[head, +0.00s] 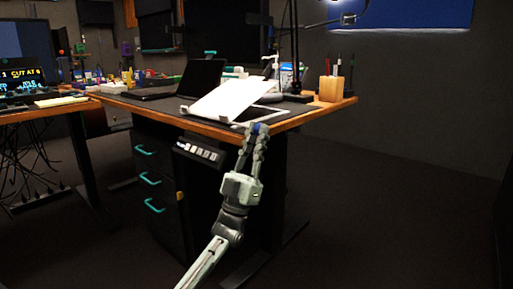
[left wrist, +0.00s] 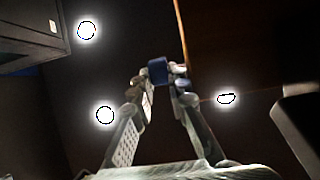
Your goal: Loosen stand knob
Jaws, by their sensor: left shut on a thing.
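The stand (head: 236,99) is on the near part of the desk, with a white sloping panel and a pale frame. A small blue knob (head: 261,129) shows at its front, by the desk's front edge. My left gripper (head: 257,133) reaches up to it from below and is shut on the knob. In the left wrist view the blue knob (left wrist: 158,70) sits between the fingertips of my left gripper (left wrist: 160,88). The fingers hide part of the knob. My right gripper is in neither view.
The desk (head: 311,117) has a wooden edge. A dark laptop (head: 201,77) stands behind the stand, and a wooden pen holder (head: 331,89) is at the right. A drawer cabinet (head: 157,180) with teal handles is below. The floor at the right (head: 400,200) is clear.

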